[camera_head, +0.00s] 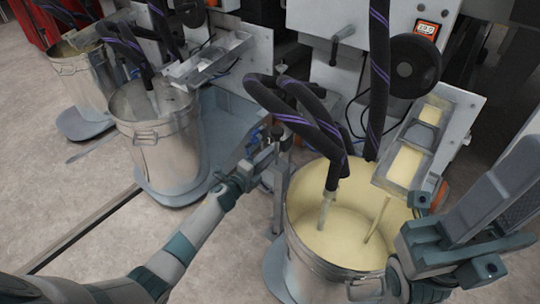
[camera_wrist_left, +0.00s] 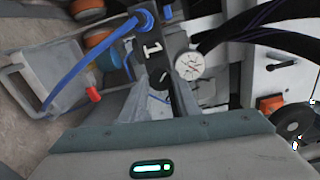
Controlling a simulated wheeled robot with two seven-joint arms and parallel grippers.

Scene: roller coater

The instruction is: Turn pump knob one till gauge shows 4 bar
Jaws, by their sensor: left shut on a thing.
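In the left wrist view, the black pump knob (camera_wrist_left: 158,78) sits below a white "1" on a dark block. My left gripper (camera_wrist_left: 160,90) is shut on this knob, with one finger on each side. The round white gauge (camera_wrist_left: 190,65) is just right of the knob; its needle and reading are too small to make out. In the head view, my left gripper (camera_head: 268,152) reaches the pump fittings beside the large bucket. My right gripper (camera_head: 480,205) is raised at the right, over the bucket's right side, and I cannot tell how far its fingers are apart.
A metal bucket (camera_head: 300,240) of pale yellow liquid stands below, with black hoses (camera_head: 290,110) dipping in. A chute (camera_head: 408,160) pours into it. Two more buckets stand at the left, the nearer one (camera_head: 165,150) on a grey base. A blue tube (camera_wrist_left: 88,62) crosses left of the knob.

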